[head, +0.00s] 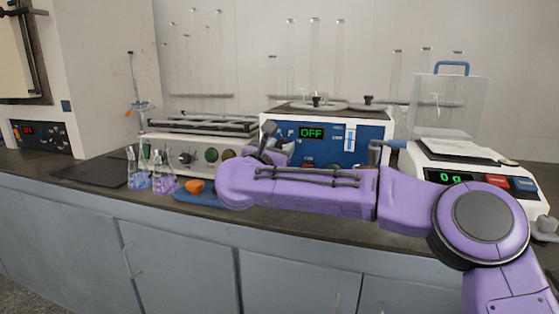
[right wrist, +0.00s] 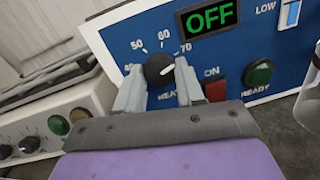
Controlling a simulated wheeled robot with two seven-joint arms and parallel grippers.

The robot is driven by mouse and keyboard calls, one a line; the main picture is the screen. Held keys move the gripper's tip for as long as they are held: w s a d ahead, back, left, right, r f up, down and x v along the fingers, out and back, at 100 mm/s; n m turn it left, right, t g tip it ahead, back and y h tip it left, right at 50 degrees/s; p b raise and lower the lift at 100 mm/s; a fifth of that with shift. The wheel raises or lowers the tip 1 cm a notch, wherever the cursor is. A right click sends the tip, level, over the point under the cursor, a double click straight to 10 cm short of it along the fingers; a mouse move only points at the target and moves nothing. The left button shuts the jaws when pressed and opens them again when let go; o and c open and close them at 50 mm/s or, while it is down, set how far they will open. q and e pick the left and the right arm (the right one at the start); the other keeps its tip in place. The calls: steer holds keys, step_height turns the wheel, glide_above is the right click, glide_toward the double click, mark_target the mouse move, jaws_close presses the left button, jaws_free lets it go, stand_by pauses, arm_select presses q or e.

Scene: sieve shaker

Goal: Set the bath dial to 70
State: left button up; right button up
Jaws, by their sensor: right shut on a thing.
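The bath dial (right wrist: 157,69) is a black knob on the blue front panel of the water bath (head: 350,152), with a scale of 50, 60 and 70 showing above it in the right wrist view. A white mark on the knob lies on its right side, toward the 70. My right gripper (right wrist: 159,76) is shut on the dial, one grey finger on each side. In the head view my right gripper (head: 274,140) is in front of the panel's left part and hides the dial. The bath display (right wrist: 209,17) reads OFF. My left gripper is not in view.
A red ON switch (right wrist: 215,90) and a green READY lamp (right wrist: 259,72) are right of the dial. A balance (head: 460,155) stands at the right. A shaker (head: 190,152), flasks (head: 165,180) and an orange thing (head: 194,186) are at the left.

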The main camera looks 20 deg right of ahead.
steer(key=shift+f+m+b, duration=0.25)
steer(key=shift+m+b, duration=0.1)
steer(key=shift+m, duration=0.05)
steer(key=shift+a, duration=0.1)
steer(key=o, duration=1)
steer(key=shift+o, duration=0.2)
steer(key=shift+r, duration=0.15)
steer(key=v, duration=1)
steer(key=shift+s, duration=0.25)
steer(key=shift+a, duration=0.15)
